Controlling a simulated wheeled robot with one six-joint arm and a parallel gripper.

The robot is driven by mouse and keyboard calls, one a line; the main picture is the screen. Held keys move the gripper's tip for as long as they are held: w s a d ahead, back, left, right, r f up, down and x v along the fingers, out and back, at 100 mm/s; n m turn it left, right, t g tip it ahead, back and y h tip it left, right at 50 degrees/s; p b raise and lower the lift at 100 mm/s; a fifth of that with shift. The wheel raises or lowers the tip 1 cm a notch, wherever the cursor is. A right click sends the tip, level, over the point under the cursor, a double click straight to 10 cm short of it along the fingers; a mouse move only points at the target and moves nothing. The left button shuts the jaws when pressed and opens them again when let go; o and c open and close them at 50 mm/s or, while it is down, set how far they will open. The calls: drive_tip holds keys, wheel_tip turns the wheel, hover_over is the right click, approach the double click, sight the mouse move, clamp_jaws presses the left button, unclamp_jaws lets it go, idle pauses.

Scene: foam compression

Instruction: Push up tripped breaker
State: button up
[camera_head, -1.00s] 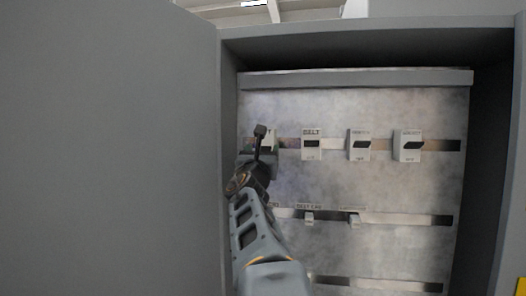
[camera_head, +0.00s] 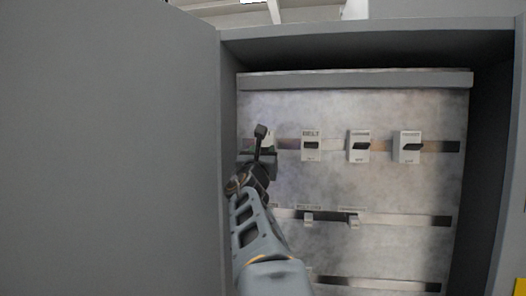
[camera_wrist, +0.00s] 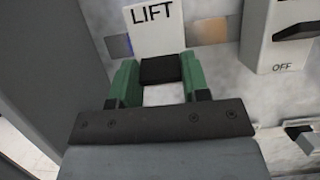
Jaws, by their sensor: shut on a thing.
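The breaker labelled LIFT (camera_wrist: 155,28) is white with a black lever (camera_wrist: 160,70), seen close up in the wrist view. My gripper (camera_wrist: 160,78) has its two green fingers shut on that black lever, one on each side. The breaker's face below the lever shows between the fingers; its lower end is hidden by the gripper body. In the head view my gripper (camera_head: 263,150) is at the left end of the top breaker row and covers most of the LIFT breaker.
The BELT breaker (camera_head: 311,146) and two more white breakers (camera_head: 359,147) (camera_head: 408,147) stand to the right in the same row. Smaller breakers (camera_head: 308,219) (camera_head: 352,220) sit on the rail below. The grey cabinet door (camera_head: 110,150) is close on the left.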

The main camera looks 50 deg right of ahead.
drive_tip(key=shift+r+p, duration=0.65)
drive_tip(key=shift+p, duration=0.25)
drive_tip(key=y+p, duration=0.1)
drive_tip(key=p, duration=0.2)
drive_tip(key=g+y+p, duration=0.1)
drive_tip(key=p, duration=0.2)
drive_tip(key=shift+a+r+p, duration=0.1)
drive_tip(key=shift+r+p, duration=0.2)
drive_tip(key=p, duration=0.2)
drive_tip(key=shift+g+y+p, duration=0.3)
drive_tip(key=shift+g+y, duration=0.1)
drive_tip(key=shift+p, duration=0.3)
drive_tip(key=shift+f, duration=0.15)
drive_tip(key=shift+f+y, duration=0.15)
drive_tip(key=shift+y, duration=0.15)
drive_tip(key=o, duration=0.9)
